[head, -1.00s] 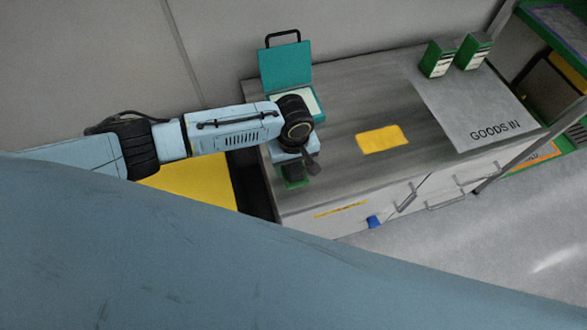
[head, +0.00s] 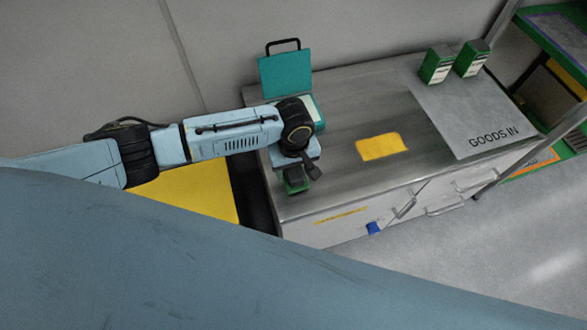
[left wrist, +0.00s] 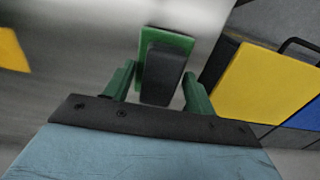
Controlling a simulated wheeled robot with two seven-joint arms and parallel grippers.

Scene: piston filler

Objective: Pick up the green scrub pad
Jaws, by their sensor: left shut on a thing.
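My left gripper (head: 298,176) is low at the near left corner of the grey counter, pointing down. In the left wrist view, its two green fingers (left wrist: 160,78) stand on either side of a dark grey block with a green layer, the green scrub pad (left wrist: 179,43). The gripper is shut on it. In the head view the pad (head: 296,188) shows as a small green and dark piece under the gripper. Whether it touches the counter I cannot tell. My right gripper is not in view.
A teal case (head: 286,75) with raised lid stands behind the gripper. A yellow mat (head: 382,147) lies mid-counter. Two green boxes (head: 437,66) stand at the back by the GOODS IN sheet (head: 460,110). A yellow surface (head: 190,190) lies left of the counter.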

